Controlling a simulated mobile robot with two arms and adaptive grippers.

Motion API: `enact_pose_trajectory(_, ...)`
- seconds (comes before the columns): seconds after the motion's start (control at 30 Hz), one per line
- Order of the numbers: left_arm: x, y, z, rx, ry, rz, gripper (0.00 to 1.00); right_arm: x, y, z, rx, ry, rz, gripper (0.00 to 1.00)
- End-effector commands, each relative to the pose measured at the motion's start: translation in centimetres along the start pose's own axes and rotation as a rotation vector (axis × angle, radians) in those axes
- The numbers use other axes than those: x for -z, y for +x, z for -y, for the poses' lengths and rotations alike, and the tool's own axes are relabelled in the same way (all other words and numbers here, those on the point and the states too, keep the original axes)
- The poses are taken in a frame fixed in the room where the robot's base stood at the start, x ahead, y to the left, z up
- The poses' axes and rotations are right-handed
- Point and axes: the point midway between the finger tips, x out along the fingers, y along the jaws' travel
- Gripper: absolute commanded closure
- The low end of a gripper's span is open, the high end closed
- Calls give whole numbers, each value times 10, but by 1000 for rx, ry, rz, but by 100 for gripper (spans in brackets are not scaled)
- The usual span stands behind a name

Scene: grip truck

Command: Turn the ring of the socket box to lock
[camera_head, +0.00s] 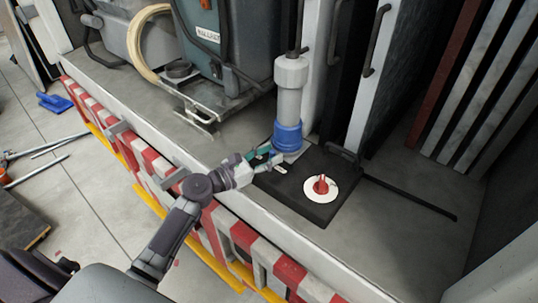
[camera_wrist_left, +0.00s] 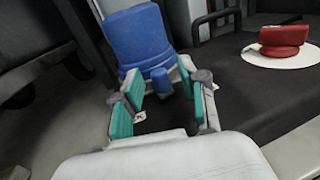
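The socket box is a black base (camera_head: 300,205) on the grey ledge, with a blue ring (camera_head: 287,139) around the foot of an upright grey plug (camera_head: 290,95). A red rotary knob on a white disc (camera_head: 321,185) sits on the same base. My left gripper (camera_head: 266,154) is low beside the ring's left side. In the left wrist view its teal-padded fingers (camera_wrist_left: 160,88) are apart. The blue ring (camera_wrist_left: 138,38) is just ahead, and its small blue lug (camera_wrist_left: 161,79) shows between the fingertips. Contact with the lug cannot be told. My right gripper is out of view.
A teal-grey machine (camera_head: 215,40) stands at the back left, with a metal bracket (camera_head: 205,110) in front. Cabinet doors with black handles (camera_head: 375,40) rise behind the box. A black rod (camera_head: 415,198) lies right of it. The red-and-white striped ledge edge (camera_head: 235,235) runs under my left arm.

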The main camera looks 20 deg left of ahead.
Motion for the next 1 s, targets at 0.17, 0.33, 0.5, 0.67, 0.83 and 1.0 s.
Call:
enact_pose_trajectory(0.17, 0, 0, 0, 0, 0, 1, 57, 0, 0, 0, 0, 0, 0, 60)
enact_pose_trajectory(0.33, 0, -8, 0, -2, 0, 0, 57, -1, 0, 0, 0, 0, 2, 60)
enact_pose_trajectory(0.5, 2, -38, 0, -1, 0, -3, 57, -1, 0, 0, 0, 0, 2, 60)
enact_pose_trajectory(0.67, 2, -74, 0, -2, -1, -3, 57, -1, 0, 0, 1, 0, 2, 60)
enact_pose_trajectory(0.83, 1, -103, 0, -2, -1, -2, 57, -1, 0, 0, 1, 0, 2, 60)
enact_pose_trajectory(1.0, 1, -118, 0, -1, -1, -1, 57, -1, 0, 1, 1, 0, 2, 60)
